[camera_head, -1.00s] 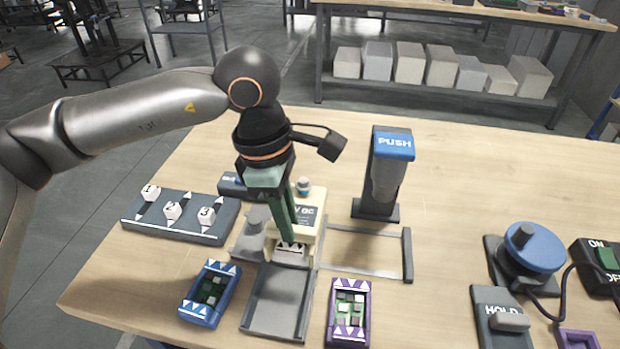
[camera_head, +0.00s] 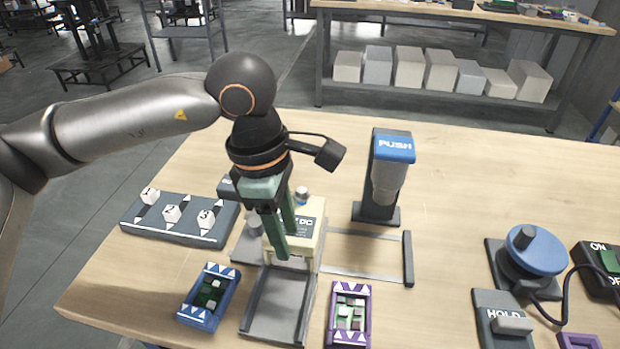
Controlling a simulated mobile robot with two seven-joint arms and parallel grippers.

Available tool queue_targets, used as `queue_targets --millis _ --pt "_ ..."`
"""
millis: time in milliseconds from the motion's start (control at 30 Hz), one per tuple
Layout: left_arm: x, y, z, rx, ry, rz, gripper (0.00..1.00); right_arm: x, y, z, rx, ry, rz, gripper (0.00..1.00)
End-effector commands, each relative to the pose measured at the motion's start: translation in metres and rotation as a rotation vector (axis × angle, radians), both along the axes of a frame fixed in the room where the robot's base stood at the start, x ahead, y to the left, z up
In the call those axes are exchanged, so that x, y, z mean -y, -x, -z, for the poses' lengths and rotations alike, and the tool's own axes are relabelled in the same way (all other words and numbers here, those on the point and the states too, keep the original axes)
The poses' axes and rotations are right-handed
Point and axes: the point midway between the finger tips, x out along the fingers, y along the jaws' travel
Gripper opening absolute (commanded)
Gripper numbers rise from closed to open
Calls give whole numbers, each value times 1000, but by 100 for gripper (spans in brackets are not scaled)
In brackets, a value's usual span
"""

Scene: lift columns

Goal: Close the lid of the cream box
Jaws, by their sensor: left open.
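The cream box (camera_head: 309,246) stands near the middle of the table in the head view, with a dark printed label on its upper face. My left gripper (camera_head: 286,246) has green fingers, is open, and hangs over the box's front left part with nothing visible between the fingers. The fingers and wrist hide part of the box. I cannot tell the lid clearly from the body, nor whether the fingertips touch it. My right gripper is not in view.
A grey tray (camera_head: 258,318) lies in front of the box, between a blue bin (camera_head: 185,311) and a purple bin (camera_head: 364,312). A PUSH dispenser (camera_head: 382,213) stands behind right. A numbered block rack (camera_head: 160,232) lies left.

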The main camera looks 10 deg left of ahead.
Motion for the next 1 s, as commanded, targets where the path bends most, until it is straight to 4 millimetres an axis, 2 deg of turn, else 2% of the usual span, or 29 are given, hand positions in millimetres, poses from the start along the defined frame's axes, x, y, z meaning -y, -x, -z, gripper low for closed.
queue_targets --millis 733,1000 --pt "0 0 -54 1 1 0 47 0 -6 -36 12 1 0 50" --pt "0 0 -58 0 0 0 47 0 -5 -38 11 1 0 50"
